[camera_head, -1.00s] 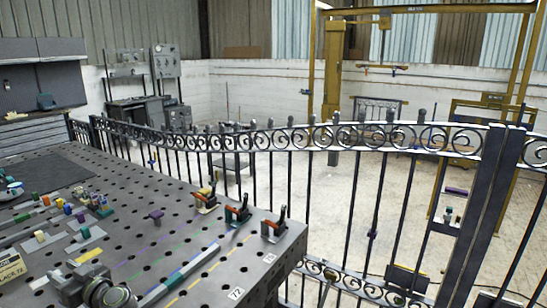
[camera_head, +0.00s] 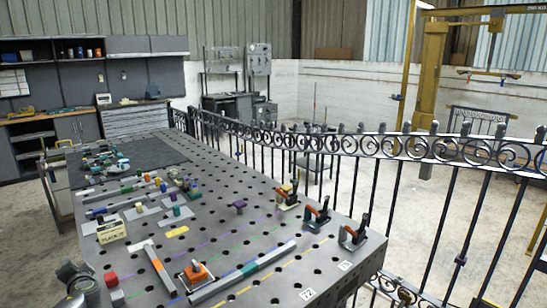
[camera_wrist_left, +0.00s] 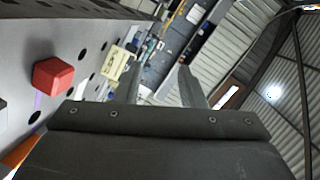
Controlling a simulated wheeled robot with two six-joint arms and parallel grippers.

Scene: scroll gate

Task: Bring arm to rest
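My left gripper (camera_wrist_left: 160,68) shows in the left wrist view with its two fingers apart and nothing between them. It points past the side of the perforated worktable (camera_wrist_left: 25,50), with a red block (camera_wrist_left: 52,77) to its left on the tabletop. In the head view, a dark rounded part of my left arm shows at the bottom left, beside the table edge; the gripper fingers cannot be made out there. My right arm and gripper are in neither view.
The worktable (camera_head: 245,228) carries the red block (camera_head: 111,280), clamps (camera_head: 318,213), a long grey bar (camera_head: 243,272) and several small blocks. A black scroll fence (camera_head: 385,145) runs behind it. A yellow frame (camera_head: 428,75) stands beyond, and cabinets (camera_head: 75,127) stand at the back left.

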